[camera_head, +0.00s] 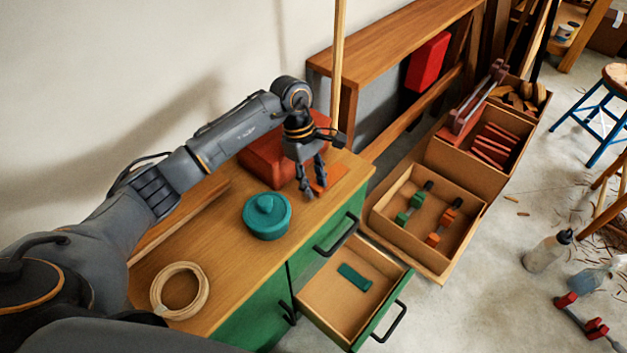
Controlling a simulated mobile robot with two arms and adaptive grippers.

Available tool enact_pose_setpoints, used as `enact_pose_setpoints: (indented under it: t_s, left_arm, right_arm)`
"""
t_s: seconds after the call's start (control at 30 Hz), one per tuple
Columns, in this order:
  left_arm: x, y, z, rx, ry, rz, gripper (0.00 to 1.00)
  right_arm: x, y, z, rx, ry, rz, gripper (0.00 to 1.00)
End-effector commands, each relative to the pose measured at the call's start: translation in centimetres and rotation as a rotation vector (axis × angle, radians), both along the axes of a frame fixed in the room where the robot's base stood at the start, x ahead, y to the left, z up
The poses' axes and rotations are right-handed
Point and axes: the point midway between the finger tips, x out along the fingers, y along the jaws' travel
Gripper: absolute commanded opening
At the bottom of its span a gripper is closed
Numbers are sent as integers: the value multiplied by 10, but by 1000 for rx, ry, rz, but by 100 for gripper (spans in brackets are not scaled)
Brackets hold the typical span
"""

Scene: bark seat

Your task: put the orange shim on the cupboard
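The orange shim (330,177) lies on the wooden top of the green cupboard (228,271), near its right end. The fingers partly cover the shim. My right gripper is out of view.
On the cupboard top are a teal lidded pot (267,216), a rope coil (179,291) and a red box (270,158) behind the gripper. An open drawer (320,287) holds a green shim (354,277). Crates with clamps (437,207) stand right.

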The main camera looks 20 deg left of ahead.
Motion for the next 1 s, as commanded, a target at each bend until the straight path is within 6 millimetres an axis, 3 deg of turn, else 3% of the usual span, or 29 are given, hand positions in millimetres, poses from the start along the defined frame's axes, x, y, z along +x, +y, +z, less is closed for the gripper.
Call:
enact_pose_setpoints:
  t_s: [0.37,0.8,1.0]
  left_arm:
    - [1,1,5,-1,-2,1,35]
    - [10,24,92,1,-3,1,35]
    - [11,29,114,0,-1,0,35]
  right_arm:
    - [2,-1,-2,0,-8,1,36]
    - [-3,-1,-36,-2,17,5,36]
    - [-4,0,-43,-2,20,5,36]
